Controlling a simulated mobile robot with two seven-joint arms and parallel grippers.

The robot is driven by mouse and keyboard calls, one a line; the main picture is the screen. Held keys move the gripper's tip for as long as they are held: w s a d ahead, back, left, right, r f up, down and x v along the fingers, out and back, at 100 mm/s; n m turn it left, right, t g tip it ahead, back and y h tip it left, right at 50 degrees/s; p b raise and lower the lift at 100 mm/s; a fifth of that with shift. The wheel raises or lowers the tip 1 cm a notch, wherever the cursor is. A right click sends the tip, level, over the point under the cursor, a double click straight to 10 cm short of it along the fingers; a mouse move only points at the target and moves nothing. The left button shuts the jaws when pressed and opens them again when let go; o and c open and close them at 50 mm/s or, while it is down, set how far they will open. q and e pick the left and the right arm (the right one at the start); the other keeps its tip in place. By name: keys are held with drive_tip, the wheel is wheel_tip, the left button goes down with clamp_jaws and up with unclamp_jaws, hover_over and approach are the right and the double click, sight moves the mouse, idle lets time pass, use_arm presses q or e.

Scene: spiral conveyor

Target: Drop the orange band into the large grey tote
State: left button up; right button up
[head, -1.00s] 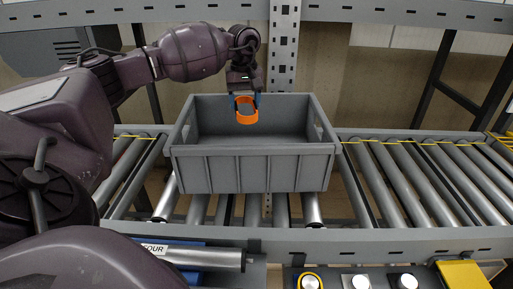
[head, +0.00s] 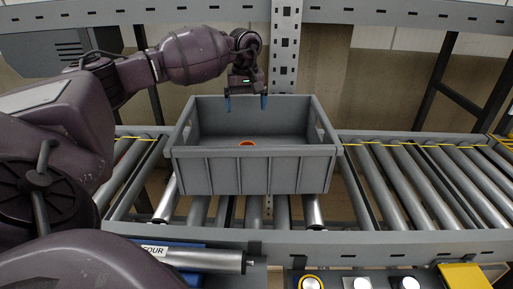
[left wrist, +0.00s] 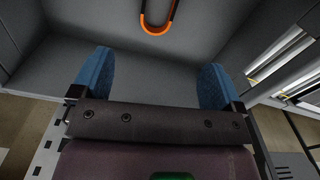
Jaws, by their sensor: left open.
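The large grey tote (head: 252,172) stands on the roller conveyor in the middle of the head view. The orange band (head: 247,143) is inside the tote, and only its top edge shows above the near wall. In the left wrist view, the orange band (left wrist: 157,24) shows at the top edge, partly cut off, apart from the fingers. My left gripper (head: 246,104) is over the far part of the tote. Its blue fingers are spread wide with nothing between them, as the left wrist view (left wrist: 152,82) also shows. My right gripper is not in view.
The roller conveyor (head: 425,180) runs left and right of the tote, with bare rollers on both sides. A perforated grey post (head: 284,50) stands behind the tote. Several buttons and a yellow block (head: 463,277) are at the front right.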

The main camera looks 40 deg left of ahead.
use_arm(q)
wheel_tip(320, 180, up, 10)
drive_tip(key=shift+r, duration=0.2)
idle(0.6)
